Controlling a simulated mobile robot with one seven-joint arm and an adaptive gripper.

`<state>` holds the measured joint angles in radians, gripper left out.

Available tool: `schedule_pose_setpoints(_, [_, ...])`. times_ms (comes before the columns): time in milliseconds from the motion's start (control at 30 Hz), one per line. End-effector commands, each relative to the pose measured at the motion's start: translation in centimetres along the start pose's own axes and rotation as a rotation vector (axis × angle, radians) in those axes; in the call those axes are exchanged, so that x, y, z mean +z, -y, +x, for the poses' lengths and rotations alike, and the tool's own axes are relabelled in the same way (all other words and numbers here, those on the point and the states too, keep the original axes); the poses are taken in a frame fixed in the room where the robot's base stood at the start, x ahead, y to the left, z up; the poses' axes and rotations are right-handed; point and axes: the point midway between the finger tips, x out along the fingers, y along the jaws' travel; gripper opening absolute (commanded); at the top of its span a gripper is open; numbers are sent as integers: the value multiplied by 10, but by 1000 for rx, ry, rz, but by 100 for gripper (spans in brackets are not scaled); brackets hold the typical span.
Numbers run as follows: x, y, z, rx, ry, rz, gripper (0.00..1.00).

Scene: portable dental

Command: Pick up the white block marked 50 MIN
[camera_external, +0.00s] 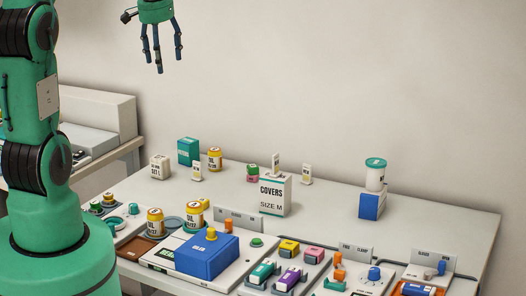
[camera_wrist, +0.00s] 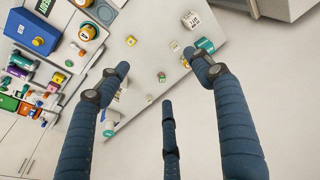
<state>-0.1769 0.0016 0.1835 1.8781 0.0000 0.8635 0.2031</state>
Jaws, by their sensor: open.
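A white block (camera_external: 160,167) with dark print stands at the back left of the table, left of a teal box; its marking is too small to read surely. A white block with dark print also shows in the wrist view (camera_wrist: 191,19), at the top right beside the teal box. My gripper (camera_external: 160,62) is high above the back left of the table, with its fingers pointing down. In the wrist view my gripper (camera_wrist: 160,72) has its three dark fingers spread, open and empty, with a finger close to the teal box in the picture.
The teal box (camera_external: 188,151) and a yellow-lidded jar (camera_external: 214,159) stand near the white block. A white COVERS box (camera_external: 275,195) is mid-table. A blue box (camera_external: 206,255) and several coloured items crowd the front.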

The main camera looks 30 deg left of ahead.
Motion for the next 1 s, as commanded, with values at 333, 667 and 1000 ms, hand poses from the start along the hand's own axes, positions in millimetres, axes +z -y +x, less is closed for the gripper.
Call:
schedule_pose_setpoints(333, [-51,44,87,9,74,6,66])
schedule_pose_setpoints(667, [-79,86,182,23,139,11,66])
schedule_pose_setpoints(1000, [-87,122,276,41,197,18,66])
